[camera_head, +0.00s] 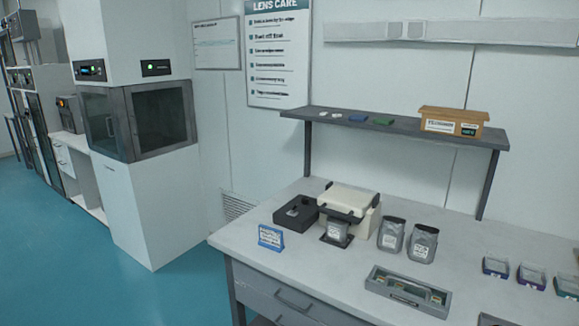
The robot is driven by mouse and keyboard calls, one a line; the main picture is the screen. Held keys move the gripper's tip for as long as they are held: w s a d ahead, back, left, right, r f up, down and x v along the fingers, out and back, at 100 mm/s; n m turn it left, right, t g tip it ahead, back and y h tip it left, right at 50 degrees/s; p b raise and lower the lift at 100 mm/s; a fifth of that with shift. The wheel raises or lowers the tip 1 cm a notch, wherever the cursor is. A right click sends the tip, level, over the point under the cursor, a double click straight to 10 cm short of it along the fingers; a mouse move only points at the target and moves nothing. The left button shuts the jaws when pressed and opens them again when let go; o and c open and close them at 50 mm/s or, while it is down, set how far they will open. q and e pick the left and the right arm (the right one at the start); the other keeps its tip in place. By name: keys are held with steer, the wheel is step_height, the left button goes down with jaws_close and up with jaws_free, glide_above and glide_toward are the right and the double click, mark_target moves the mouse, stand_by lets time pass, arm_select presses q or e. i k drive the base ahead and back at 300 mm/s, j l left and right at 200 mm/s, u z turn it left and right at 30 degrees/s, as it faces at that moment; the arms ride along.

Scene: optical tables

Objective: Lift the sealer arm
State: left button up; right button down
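The sealer (350,205) stands on the white table, a cream-coloured unit with a dark bar (342,215) along its front that looks like its arm. Whether the arm is raised or lowered is hard to tell at this size. Neither of my grippers shows in the head view.
A black box (290,216) sits left of the sealer and a blue sign (270,237) in front of it. Two grey pouches (391,234) stand to the right. A grey tray (408,291) lies nearer the front edge. A shelf (400,129) spans above the table's back.

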mark_target(346, 204)
steer(key=i+l, duration=0.2)
steer(key=i, duration=0.6)
steer(key=i+l+z, duration=0.15)
steer(key=i, duration=0.7)
steer(key=z, duration=0.45)
steer(key=k+j+z, duration=0.15)
steer(key=j+z, duration=0.2)
steer(key=z, duration=0.15)
steer(key=k+j+z, duration=0.2)
steer(key=j+z, duration=0.15)
steer(key=z, duration=0.15)
steer(key=k+j+z, duration=0.2)
steer(key=z, duration=0.25)
